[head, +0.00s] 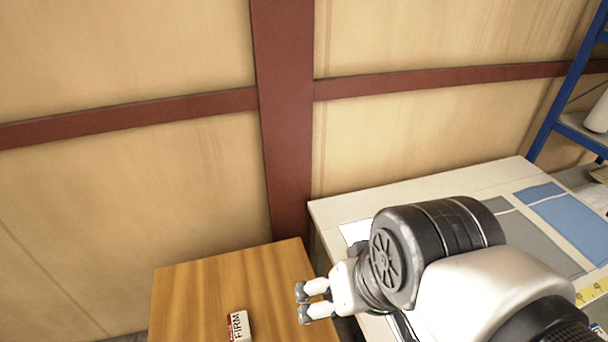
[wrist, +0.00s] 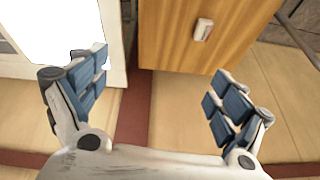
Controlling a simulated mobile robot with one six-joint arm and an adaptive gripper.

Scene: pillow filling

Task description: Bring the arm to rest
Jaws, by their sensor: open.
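My gripper (head: 302,302) shows in the head view at the end of my arm, above the right side of a wooden-topped table, with nothing between its fingers. In the wrist view my gripper (wrist: 152,85) has its two blue-padded fingers spread wide apart and empty. A small white block marked "FIRM" (head: 239,326) lies on the wooden table (head: 190,300), left of and apart from the gripper. The block also shows in the wrist view (wrist: 203,30), beyond the fingers.
A pale worktable (head: 440,185) stands at the right, partly behind my arm, with grey and blue cloth pieces (head: 565,212) and a yellow tape (head: 592,290). A blue shelf frame (head: 565,95) is at far right. A panelled wall (head: 150,180) with dark red beams closes the back.

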